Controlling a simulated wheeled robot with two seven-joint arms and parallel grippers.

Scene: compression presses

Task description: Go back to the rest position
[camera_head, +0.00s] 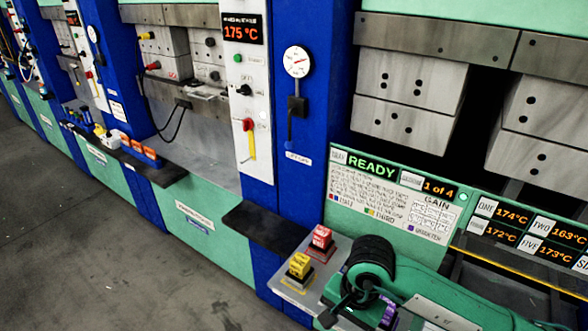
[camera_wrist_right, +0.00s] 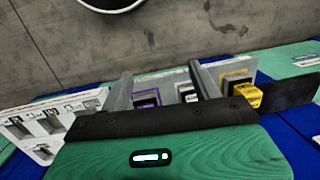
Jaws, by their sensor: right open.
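My right gripper (camera_wrist_right: 163,80) shows in the right wrist view with its two grey fingers spread apart and nothing held between them. A push-button panel (camera_head: 285,283) lies behind and beneath the fingers in that view. It carries a yellow button (camera_head: 300,265) and a red button (camera_head: 320,238) in the head view. The yellow button (camera_wrist_right: 246,95) also shows right of the fingers in the right wrist view. A purple-framed control (camera_wrist_right: 147,98) shows between the fingers; contact cannot be told. In the head view my green right arm covers part of the panel. My left gripper is not in view.
A green console with a READY display (camera_head: 372,168) and temperature readouts (camera_head: 513,215) stands behind my right arm. A dark shelf (camera_head: 265,228) juts out left of the buttons. Blue-framed presses line the back. Grey floor (camera_head: 90,240) is clear at the lower left.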

